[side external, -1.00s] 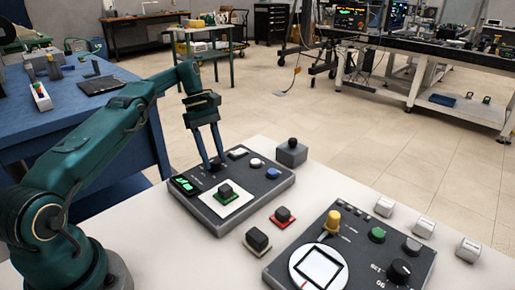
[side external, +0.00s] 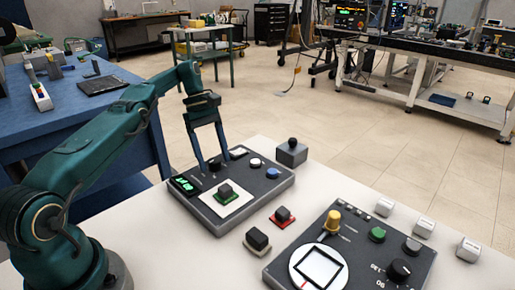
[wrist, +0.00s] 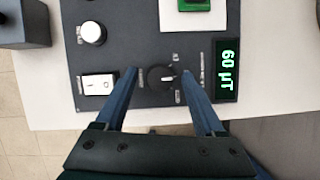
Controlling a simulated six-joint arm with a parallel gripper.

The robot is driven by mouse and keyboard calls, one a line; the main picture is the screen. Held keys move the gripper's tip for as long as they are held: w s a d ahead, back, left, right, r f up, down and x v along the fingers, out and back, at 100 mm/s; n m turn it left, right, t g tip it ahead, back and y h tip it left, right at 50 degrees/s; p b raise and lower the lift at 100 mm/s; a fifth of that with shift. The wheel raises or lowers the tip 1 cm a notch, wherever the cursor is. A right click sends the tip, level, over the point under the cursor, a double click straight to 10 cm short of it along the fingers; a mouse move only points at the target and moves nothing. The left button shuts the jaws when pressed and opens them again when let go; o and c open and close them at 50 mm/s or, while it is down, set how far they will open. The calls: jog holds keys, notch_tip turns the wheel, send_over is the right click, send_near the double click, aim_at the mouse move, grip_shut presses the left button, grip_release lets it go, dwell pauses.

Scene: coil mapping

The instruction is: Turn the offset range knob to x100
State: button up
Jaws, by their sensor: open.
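The offset range knob (wrist: 163,78) is a small black round knob with a pale pointer mark, on the dark control box (wrist: 135,30). Small labels surround it, too small to read surely. My gripper (wrist: 159,74) is open, with one finger on either side of the knob and visible gaps between them in the wrist view. In the side view my gripper (side external: 213,164) reaches down over the far left part of the box, with the small dark knob (side external: 213,165) between its fingertips. The green display (wrist: 227,70) beside the knob reads 60 µT.
A white rocker switch (wrist: 98,86) lies just left of the left finger, with a white round knob (wrist: 93,33) beyond it. A black block on green (side external: 225,193) sits on the box's white plate. A second panel (side external: 345,245) stands at the right.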

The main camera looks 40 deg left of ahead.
jog(key=shift+w+a+r+n, duration=0.1)
jog(key=shift+n, duration=0.3)
jog(key=shift+n+t, duration=0.4)
jog(key=shift+n, duration=0.3)
